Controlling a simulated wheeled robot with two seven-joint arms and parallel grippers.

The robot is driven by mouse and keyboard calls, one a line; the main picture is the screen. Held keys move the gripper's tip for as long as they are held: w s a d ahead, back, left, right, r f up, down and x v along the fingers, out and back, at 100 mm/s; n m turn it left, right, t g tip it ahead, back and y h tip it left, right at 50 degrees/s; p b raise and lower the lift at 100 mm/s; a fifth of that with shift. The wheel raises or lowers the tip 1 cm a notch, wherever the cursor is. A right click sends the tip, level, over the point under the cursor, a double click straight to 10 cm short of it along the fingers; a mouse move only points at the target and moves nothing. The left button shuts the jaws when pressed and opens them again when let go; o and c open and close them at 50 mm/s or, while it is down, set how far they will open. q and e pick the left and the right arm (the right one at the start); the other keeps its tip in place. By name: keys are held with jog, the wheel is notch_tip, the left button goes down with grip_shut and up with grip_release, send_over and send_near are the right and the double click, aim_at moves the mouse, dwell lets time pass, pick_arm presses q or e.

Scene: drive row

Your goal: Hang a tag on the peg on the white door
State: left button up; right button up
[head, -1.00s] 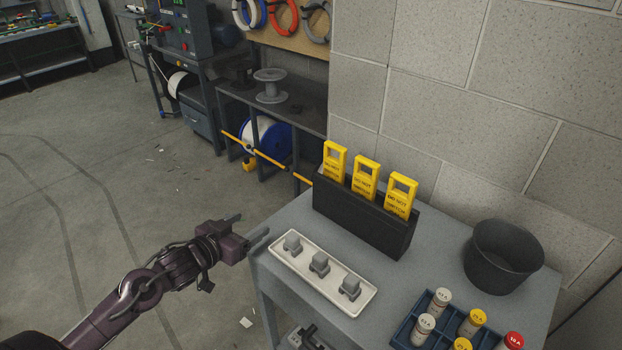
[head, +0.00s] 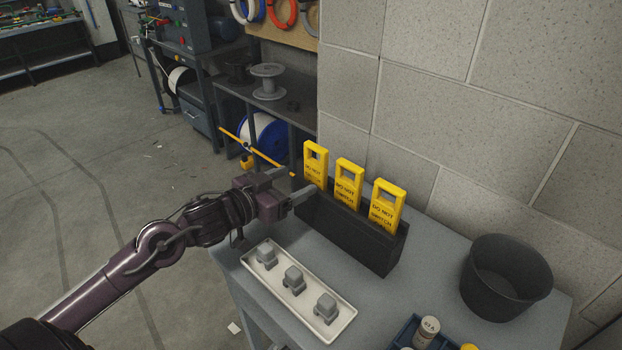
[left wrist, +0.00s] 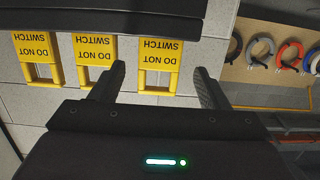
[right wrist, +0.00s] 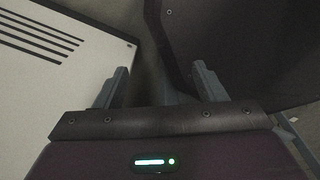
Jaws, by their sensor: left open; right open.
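Three yellow tags stand in a row in a black holder (head: 345,232) on the grey table: the left tag (head: 316,165), the middle tag (head: 348,187) and the right tag (head: 384,208). Each has a square opening at its top. My left gripper (head: 292,185) is open and empty, just left of the left tag. In the left wrist view, which is upside down, that tag (left wrist: 159,55) appears between the spread fingers, apart from them. My right gripper (right wrist: 158,88) is open and empty, seen only in the right wrist view. I cannot make out the white door or its peg.
On the table (head: 420,285) are a white tray (head: 337,328) with three grey blocks, a black bin (head: 505,278) and a blue rack (head: 405,335) with capped cylinders. A block wall stands behind. In the right wrist view, a white slotted panel (right wrist: 50,90) is at left.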

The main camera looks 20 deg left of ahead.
aim_at(313, 168)
pick_arm(q)
jog(key=x, duration=0.5)
jog(key=shift+r+b, duration=0.15)
jog(key=shift+b, duration=0.25)
jog(key=shift+x, duration=0.9)
pick_arm(e)
jog(key=shift+w+d+f, duration=0.35)
jog(key=shift+w+f, duration=0.25)
jog(key=shift+w, duration=0.25)
pick_arm(q)
jog(key=c, duration=0.8)
pick_arm(e)
jog(key=shift+s, duration=0.1)
jog(key=shift+a, duration=0.1)
jog(key=shift+a, duration=0.1)
pick_arm(q)
jog(key=shift+r+p, duration=0.4)
jog(key=shift+p, duration=0.1)
jog(key=shift+r+p, duration=1.85)
jog(key=shift+p, duration=0.2)
pick_arm(e)
notch_tip(313, 168, up, 5)
